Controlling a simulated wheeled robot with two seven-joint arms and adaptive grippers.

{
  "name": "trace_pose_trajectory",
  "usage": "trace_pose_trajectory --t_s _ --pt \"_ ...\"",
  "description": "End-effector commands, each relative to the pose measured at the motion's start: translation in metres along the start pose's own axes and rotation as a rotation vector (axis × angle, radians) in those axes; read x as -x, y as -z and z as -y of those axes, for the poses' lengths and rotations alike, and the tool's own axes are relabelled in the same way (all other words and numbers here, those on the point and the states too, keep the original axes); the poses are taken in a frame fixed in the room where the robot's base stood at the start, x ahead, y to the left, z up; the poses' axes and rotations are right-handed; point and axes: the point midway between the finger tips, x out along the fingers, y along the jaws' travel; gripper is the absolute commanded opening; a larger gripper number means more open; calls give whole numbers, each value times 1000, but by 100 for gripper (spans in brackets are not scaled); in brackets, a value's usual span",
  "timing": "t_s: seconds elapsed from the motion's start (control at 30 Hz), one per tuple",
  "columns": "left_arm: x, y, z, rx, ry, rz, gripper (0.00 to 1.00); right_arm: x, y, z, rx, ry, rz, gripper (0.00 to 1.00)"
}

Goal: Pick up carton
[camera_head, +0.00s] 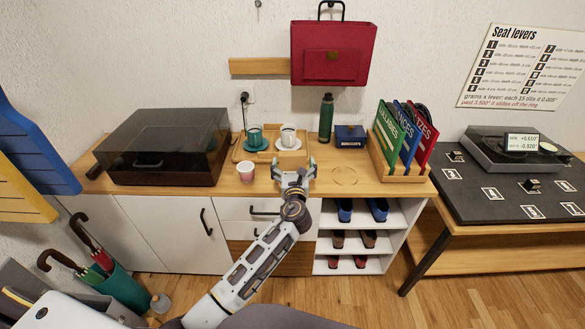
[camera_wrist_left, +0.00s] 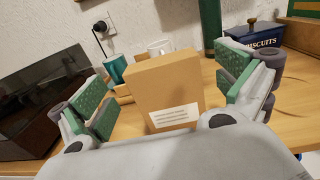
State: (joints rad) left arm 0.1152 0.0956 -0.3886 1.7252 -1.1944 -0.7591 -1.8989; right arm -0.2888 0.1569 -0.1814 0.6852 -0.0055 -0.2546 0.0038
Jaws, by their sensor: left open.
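The carton (camera_wrist_left: 165,82) is a plain tan box with a white printed label low on the side facing me. In the left wrist view it stands upright between my left gripper's green-padded fingers (camera_wrist_left: 168,95), with a gap on both sides. In the head view the carton (camera_head: 291,158) shows only in part, on the wooden cabinet top (camera_head: 215,182) behind my left gripper (camera_head: 293,167). My left gripper is open and holds nothing. The carton's lower part is hidden by the gripper in the head view. My right gripper is not in view.
A teal cup (camera_head: 255,136) and a white mug (camera_head: 288,136) stand just behind. A paper cup (camera_head: 246,172) is left of the gripper. A green bottle (camera_head: 326,118), a blue tin (camera_head: 350,136) and a record rack (camera_head: 400,170) are right; a turntable (camera_head: 155,147) is left.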

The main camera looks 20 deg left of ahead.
Motion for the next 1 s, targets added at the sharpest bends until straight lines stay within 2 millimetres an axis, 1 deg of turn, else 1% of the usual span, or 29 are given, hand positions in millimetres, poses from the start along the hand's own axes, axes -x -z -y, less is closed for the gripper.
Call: trace_pose_trajectory --t_s 0.1,0.27,0.57,0.73,1.0 --pt "-5 0 0 1 0 0 100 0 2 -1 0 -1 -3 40" --pt "-5 0 0 1 0 0 100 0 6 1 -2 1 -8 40" --pt "-8 0 0 1 0 0 100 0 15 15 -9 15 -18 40" --pt "-19 2 0 1 0 0 100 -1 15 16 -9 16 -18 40" --pt "-46 4 -1 1 0 0 100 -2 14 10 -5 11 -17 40"
